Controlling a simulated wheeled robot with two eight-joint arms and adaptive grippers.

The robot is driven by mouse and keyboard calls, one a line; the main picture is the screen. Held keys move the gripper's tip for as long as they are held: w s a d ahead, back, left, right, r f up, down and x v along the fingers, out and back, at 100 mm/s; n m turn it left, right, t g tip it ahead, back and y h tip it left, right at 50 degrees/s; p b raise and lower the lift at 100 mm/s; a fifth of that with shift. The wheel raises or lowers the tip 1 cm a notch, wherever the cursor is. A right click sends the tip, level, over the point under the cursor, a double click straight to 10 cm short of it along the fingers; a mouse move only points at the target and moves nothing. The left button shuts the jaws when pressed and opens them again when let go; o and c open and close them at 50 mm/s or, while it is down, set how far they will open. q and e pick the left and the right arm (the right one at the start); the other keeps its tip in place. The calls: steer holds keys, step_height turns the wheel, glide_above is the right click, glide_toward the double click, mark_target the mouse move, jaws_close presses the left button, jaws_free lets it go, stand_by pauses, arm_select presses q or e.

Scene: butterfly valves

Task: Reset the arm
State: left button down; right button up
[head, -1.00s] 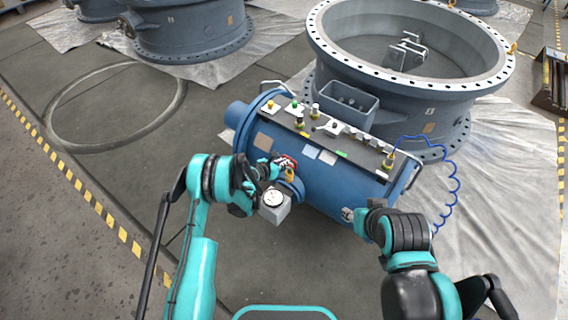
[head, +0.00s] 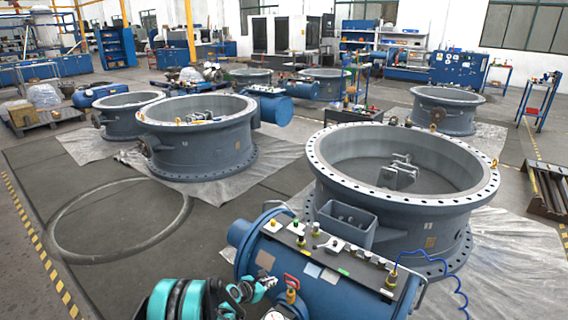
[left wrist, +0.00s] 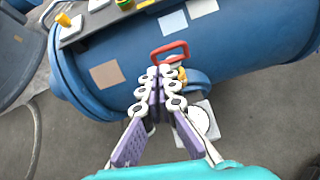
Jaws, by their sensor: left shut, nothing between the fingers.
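My left gripper (head: 268,283) shows at the bottom of the head view, beside the blue cylindrical tank (head: 330,278). In the left wrist view its fingers (left wrist: 163,75) are shut and empty. Their tips are close to a red handle (left wrist: 169,52) on a brass valve, which stands on the side of the tank. I cannot tell whether the tips touch it. The handle also shows in the head view (head: 291,281). A white dial gauge (left wrist: 200,121) sits beside the fingers. My right gripper is not in view.
A large flanged valve ring (head: 405,215) stands behind the tank on plastic sheeting (head: 515,250). Another valve body (head: 195,140) stands farther left. A thin ring (head: 120,220) lies on open floor at left. A coiled blue hose (head: 455,280) hangs at the tank's right end.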

arm_select(q)
steer(key=s+a+r+m+g+y, duration=0.1)
steer(key=s+a+r+m+y, duration=0.15)
steer(key=s+r+m, duration=0.65)
steer(key=s+a+r+m+y, duration=0.1)
steer(key=s+a+r+m, duration=0.3)
steer(key=r, duration=0.9)
steer(key=s+a+r+m+y, duration=0.1)
steer(key=s+a+m, duration=0.2)
steer(key=s+m, duration=0.4)
steer(key=s+a+m+g+y, duration=0.1)
steer(key=s+m, duration=0.6)
steer(key=s, duration=1.2)
steer(key=shift+s+a+r+y, duration=0.35)
steer(key=shift+a+y, duration=0.3)
steer(key=shift+a, duration=0.3)
